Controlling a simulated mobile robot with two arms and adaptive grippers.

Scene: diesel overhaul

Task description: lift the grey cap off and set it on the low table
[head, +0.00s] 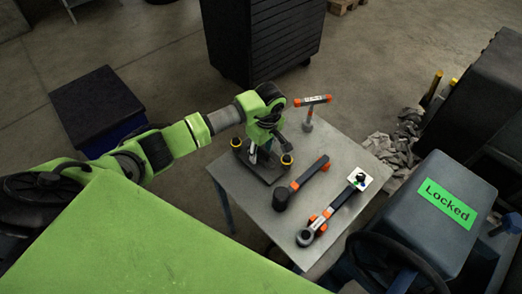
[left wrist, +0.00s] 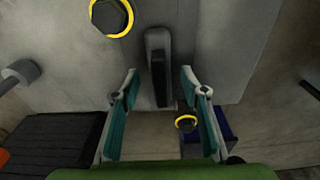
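My left gripper (head: 262,150) is over the left part of the metal table, above a dark base plate (head: 268,173). In the left wrist view its two teal-padded fingers (left wrist: 162,112) are spread apart. A grey, rounded, upright-looking piece (left wrist: 158,42) with a dark strip shows between and beyond the fingers, with no visible contact. It may be the grey cap, but I cannot tell. Black knobs with yellow rings stand on either side, one at the left (head: 237,143) and one at the right (head: 287,160). My gripper hides much of the middle in the head view. My right gripper is not in view.
A grey box labelled "Locked" (head: 425,175) stands at right. A dark cabinet (head: 262,40) stands behind.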

